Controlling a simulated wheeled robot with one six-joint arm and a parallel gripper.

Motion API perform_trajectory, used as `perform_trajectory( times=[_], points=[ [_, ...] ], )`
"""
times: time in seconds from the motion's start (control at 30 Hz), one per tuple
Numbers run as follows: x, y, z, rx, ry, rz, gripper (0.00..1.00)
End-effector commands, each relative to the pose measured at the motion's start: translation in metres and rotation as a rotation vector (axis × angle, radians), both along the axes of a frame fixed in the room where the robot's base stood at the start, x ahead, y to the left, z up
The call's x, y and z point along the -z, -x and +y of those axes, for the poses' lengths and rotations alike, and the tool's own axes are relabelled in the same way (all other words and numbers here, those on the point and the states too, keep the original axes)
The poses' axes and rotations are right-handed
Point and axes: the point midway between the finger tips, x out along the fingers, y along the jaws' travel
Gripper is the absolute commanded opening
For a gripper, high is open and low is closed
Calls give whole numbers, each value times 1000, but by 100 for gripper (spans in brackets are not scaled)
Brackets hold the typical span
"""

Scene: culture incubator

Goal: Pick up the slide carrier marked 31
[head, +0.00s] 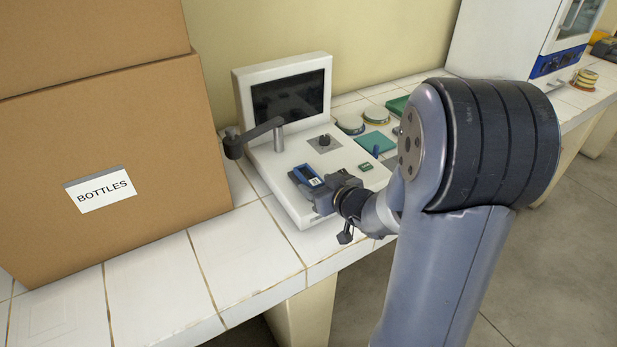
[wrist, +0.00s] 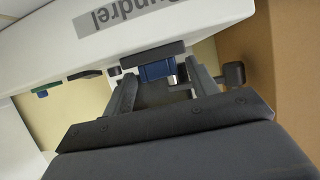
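A blue slide carrier with a white label (head: 308,175) lies in a dark holder at the front left of the white instrument's deck (head: 290,208). Its number is too small to read. My gripper (head: 328,192) is at the carrier's near right end, low over the deck. In the wrist view my gripper (wrist: 160,82) has its two fingers apart, with a blue block (wrist: 156,71), seemingly the carrier, between their tips. A small gap shows beside the right finger; contact on the left cannot be told. A dark bar (wrist: 152,55) crosses just beyond the blue block.
A large cardboard box (head: 110,150) stands close on the left. Green pieces (head: 375,143) and round dishes (head: 350,124) lie to the right. The front counter tiles are clear.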

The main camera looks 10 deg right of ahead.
Motion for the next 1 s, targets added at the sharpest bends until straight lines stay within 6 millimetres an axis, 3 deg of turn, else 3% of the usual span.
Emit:
perform_trajectory(
  times=[0.5, 0.77, 1.0],
  points=[
    [0, 0, 0, 0, 0, 0, 14],
    [-4, 0, 0, 0, 0, -2, 13],
    [-48, 0, 0, -2, 3, -7, 13]
  ],
)
